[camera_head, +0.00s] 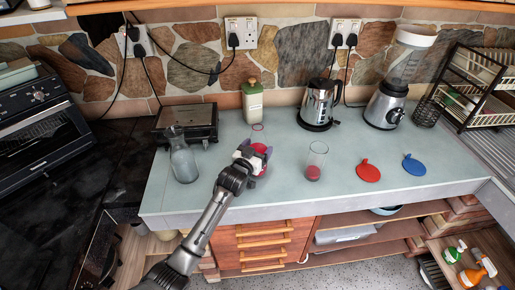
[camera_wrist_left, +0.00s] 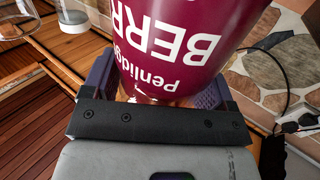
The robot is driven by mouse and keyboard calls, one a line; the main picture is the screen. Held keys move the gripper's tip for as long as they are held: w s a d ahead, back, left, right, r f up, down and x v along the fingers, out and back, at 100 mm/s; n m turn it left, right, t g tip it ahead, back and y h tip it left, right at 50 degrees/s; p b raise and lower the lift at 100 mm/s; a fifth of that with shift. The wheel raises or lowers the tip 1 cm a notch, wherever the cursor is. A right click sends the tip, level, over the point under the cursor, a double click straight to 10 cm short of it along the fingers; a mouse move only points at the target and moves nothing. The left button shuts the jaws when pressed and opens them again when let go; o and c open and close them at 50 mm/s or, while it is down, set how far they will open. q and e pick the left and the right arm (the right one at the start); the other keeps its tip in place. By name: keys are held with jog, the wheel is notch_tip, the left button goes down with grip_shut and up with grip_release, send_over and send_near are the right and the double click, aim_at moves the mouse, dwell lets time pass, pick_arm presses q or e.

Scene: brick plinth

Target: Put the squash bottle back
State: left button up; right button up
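The squash bottle (camera_wrist_left: 185,35) is dark magenta with white lettering that reads upside down in the left wrist view. It fills the gap between the fingers of my left gripper (camera_wrist_left: 155,90), which look shut on its sides. In the head view my left gripper (camera_head: 252,154) is over the front middle of the counter, with a red part of the bottle (camera_head: 262,150) showing at its far side. The gripper hides most of the bottle there, so I cannot tell whether its base touches the counter. My right gripper is not in view.
A glass carafe (camera_head: 183,160) is left; a kettle (camera_head: 318,105) and pale-green bottle (camera_head: 252,102) stand behind.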

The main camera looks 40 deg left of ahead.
pick_arm(q)
jog(key=o, duration=0.4)
jog(key=shift+c, duration=0.2)
jog(key=shift+r, duration=0.25)
jog(key=s+d, duration=0.2)
jog(key=s, duration=1)
jog(key=s+d+f+m+g+h, duration=0.25)
jog(key=s+d+f+g, duration=0.45)
jog(key=s+d+f, duration=0.55)
jog(key=s+d+f+g, duration=0.1)
jog(key=s+g, duration=0.1)
jog(key=s, duration=0.4)
jog(key=s+d+f+m+g, duration=0.1)
jog(key=s+d+g, duration=0.1)
jog(key=s, duration=0.5)
jog(key=s+d+f+g+h, duration=0.1)
jog(key=s+f+g, duration=0.1)
jog(key=s, duration=0.4)
jog(key=shift+s+d+m+g, duration=0.3)
jog(key=shift+d+m+g, duration=0.05)
jog(key=shift+g, duration=0.15)
